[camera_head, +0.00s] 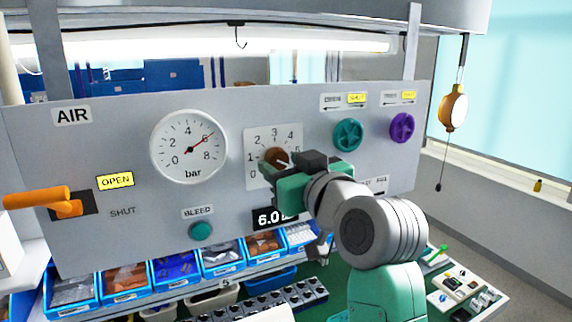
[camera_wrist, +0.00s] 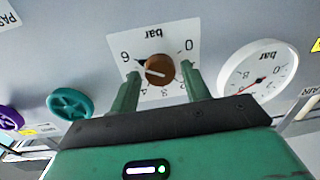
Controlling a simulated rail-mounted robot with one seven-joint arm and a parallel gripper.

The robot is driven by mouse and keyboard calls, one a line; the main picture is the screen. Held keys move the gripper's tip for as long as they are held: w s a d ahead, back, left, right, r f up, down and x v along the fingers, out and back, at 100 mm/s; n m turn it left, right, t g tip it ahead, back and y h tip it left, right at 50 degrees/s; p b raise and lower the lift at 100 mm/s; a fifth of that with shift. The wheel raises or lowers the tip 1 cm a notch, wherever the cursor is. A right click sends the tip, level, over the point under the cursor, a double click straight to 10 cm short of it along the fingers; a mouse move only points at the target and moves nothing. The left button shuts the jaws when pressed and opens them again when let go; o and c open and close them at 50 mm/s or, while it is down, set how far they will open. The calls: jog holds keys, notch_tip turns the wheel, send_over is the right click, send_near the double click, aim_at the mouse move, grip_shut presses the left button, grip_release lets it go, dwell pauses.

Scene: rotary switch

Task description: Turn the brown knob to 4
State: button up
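The brown knob (camera_head: 274,157) sits on a white dial plate (camera_head: 252,145) on the grey panel. In the wrist view, upside down, the knob (camera_wrist: 160,69) shows between my fingers, with a dark pointer mark close to the 6. My gripper (camera_head: 289,166) is in front of the knob's lower right in the head view. In the wrist view my gripper (camera_wrist: 163,75) is open, one finger on each side of the knob with visible gaps.
A pressure gauge (camera_head: 188,148) is left of the dial; a teal handwheel (camera_head: 347,135) and a purple handwheel (camera_head: 402,128) are to the right. An orange lever (camera_head: 40,198) sticks out at far left. A teal bleed knob (camera_head: 201,231) and parts bins (camera_head: 222,258) are below.

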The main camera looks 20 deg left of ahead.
jog(key=c, duration=0.7)
jog(key=shift+f+n+b, duration=0.1)
jog(key=shift+n+b, duration=0.2)
jog(key=n+b, duration=0.2)
jog(key=shift+n, duration=0.4)
jog(key=n+b, duration=0.1)
jog(key=n, duration=0.3)
jog(key=shift+n+h+b, duration=0.3)
jog(key=shift+b, duration=0.1)
jog(key=n+b, duration=0.1)
jog(key=n, duration=0.3)
jog(key=shift+r+n, duration=0.25)
jog(key=shift+n, duration=1.25)
jog(key=shift+b, duration=0.3)
